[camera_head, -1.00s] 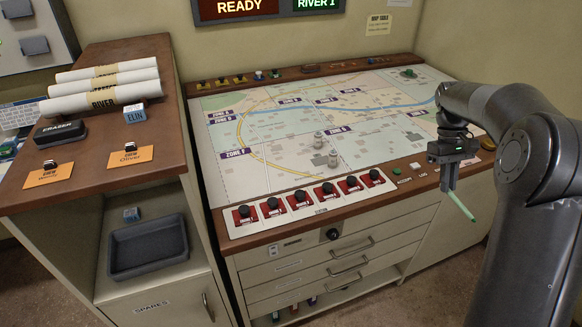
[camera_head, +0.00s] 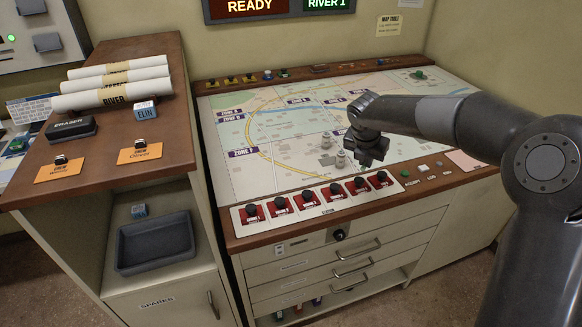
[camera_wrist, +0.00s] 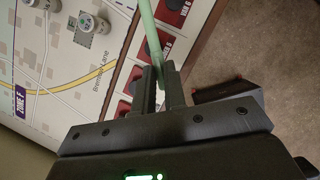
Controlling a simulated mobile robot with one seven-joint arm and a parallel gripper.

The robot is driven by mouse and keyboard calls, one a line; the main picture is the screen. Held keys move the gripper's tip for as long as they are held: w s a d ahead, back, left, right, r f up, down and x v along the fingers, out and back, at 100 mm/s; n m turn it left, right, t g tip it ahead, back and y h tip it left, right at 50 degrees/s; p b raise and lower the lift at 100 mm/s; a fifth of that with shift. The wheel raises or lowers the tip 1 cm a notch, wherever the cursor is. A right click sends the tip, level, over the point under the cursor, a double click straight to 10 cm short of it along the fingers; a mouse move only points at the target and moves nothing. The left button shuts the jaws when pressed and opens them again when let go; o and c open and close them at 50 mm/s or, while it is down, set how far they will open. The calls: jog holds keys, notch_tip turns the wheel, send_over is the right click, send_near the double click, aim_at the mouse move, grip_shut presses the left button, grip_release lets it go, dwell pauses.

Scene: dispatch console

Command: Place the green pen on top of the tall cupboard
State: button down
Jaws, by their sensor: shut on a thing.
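The green pen (camera_wrist: 149,35) is between the fingers of my gripper (camera_wrist: 160,88) in the wrist view, and the fingers are shut on it. In the head view my gripper (camera_head: 369,158) is over the front right part of the map table, and the pen cannot be made out there. The tall cupboard (camera_head: 163,75) stands at the left, its brown wooden top higher than the map table.
On the cupboard top are rolled maps (camera_head: 115,95), an eraser (camera_head: 71,128), a blue-and-white ELIN block (camera_head: 145,111) and two orange cards (camera_head: 140,152) with small dark objects. Its front middle is clear. Red switches (camera_head: 307,199) line the table's front edge.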

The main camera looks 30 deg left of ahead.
jog(key=s+a+r+n+g+y, duration=0.15)
jog(key=a+r+n+y, duration=0.25)
jog(key=a+n, duration=0.6)
send_over(289, 180)
jog(key=s+d, duration=0.1)
jog(key=d, duration=0.1)
jog(key=f, duration=1.1)
jog(key=shift+a+f, duration=0.1)
jog(key=shift+a, duration=0.1)
jog(key=shift+s+a+f, duration=0.1)
jog(key=shift+a+f, duration=0.15)
jog(key=shift+f, duration=1.9)
jog(key=c, duration=1.5)
grip_release()
jog(key=shift+f, duration=0.15)
